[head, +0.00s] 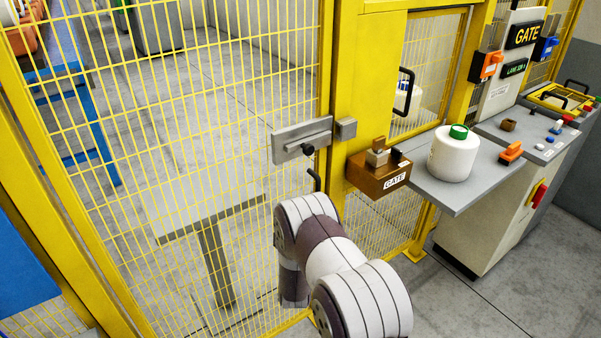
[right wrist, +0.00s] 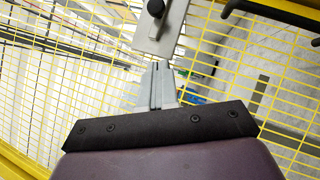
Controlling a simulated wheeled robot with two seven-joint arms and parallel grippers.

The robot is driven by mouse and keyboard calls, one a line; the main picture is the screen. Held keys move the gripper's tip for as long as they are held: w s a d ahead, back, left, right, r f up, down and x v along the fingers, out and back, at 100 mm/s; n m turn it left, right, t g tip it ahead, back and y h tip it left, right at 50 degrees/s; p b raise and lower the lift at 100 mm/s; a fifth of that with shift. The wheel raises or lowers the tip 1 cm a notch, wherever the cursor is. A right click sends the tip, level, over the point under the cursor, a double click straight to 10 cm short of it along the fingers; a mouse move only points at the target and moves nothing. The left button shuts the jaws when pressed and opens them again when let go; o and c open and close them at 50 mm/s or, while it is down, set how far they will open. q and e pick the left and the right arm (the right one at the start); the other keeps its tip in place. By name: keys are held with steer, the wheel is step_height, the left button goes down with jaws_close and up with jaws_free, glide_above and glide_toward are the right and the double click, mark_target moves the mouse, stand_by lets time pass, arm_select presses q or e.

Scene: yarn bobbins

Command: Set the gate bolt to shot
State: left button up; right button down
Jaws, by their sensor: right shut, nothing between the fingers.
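The gate bolt is a grey plate (head: 290,136) on the yellow mesh gate, with a bar along it and a black knob (head: 308,149) below the bar. A small grey keeper block (head: 346,129) sits on the yellow post just right of the plate. I cannot tell whether the bar enters it. In the right wrist view the bolt plate (right wrist: 172,32) and its knob (right wrist: 156,8) are at the top. My right gripper (right wrist: 158,66) is shut and empty, its fingertips close below the plate; contact is unclear. In the head view my arm hides it. My left gripper is out of view.
A black handle (head: 314,180) is below the bolt. A control console (head: 530,130) stands farther right. Mesh fencing fills the left.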

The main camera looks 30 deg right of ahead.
steer(key=p, duration=0.3)
glide_toward(302, 147)
steer(key=w+a, duration=0.2)
steer(key=w, duration=0.1)
steer(key=d+p, duration=0.1)
steer(key=d, duration=0.1)
steer(key=d+r+p, duration=0.1)
steer(key=shift+w+d+r, duration=0.1)
steer(key=shift+w+d, duration=0.15)
steer(key=shift+d, duration=0.15)
steer(key=d+b, duration=0.5)
steer(key=d, duration=0.1)
steer(key=shift+w+d, duration=0.2)
steer(key=shift+w, duration=0.05)
